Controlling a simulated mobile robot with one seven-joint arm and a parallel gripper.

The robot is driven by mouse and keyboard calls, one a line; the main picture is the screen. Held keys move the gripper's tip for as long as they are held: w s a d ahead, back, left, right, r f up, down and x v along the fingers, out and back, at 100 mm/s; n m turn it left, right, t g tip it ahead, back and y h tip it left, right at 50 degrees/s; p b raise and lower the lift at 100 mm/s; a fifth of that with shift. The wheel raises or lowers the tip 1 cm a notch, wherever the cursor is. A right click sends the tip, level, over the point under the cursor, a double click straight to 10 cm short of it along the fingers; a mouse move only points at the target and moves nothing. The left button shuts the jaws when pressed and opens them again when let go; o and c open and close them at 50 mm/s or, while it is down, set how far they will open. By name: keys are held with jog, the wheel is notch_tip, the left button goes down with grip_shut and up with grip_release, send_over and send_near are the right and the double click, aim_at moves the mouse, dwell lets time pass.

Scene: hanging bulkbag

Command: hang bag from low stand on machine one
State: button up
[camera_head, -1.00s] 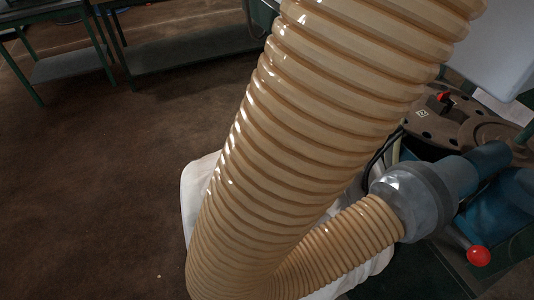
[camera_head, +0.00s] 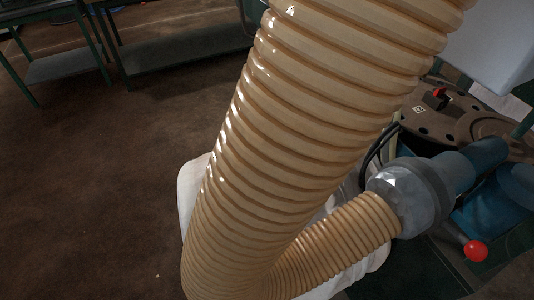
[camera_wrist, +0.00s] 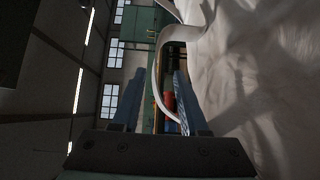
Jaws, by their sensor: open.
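The white bag (camera_head: 192,190) shows in the head view only as pale edges on both sides of a big beige hose, which hides most of it. In the wrist view the bag's pale cloth (camera_wrist: 260,85) fills the right side, close to my gripper. A white strap loop (camera_wrist: 157,70) curves from the upper part of the bag down between the two blue fingers of my gripper (camera_wrist: 157,85). The fingers are apart, and I cannot tell whether the strap touches either one. My gripper is not visible in the head view. The low stand cannot be made out.
The ribbed beige hose (camera_head: 290,120) blocks the middle of the head view and joins a grey pipe fitting (camera_head: 405,195). Machinery (camera_head: 440,120) and a red ball knob (camera_head: 475,250) stand at right. Green-framed benches (camera_head: 65,65) stand at upper left; the brown floor (camera_head: 95,190) before them is clear.

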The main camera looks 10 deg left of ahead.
jog(key=shift+s+a+r, duration=0.1)
jog(key=shift+s+a, duration=0.05)
jog(key=shift+s, duration=0.3)
jog(key=shift+s+a+r, duration=0.1)
jog(key=shift+s+a, duration=0.05)
jog(key=shift+s, duration=0.3)
jog(key=shift+s+a, duration=0.2)
jog(key=shift+s, duration=1.65)
jog(key=shift+s+a, duration=0.15)
jog(key=shift+s, duration=1.65)
jog(key=shift+s+a, duration=0.2)
jog(key=shift+s, duration=1.65)
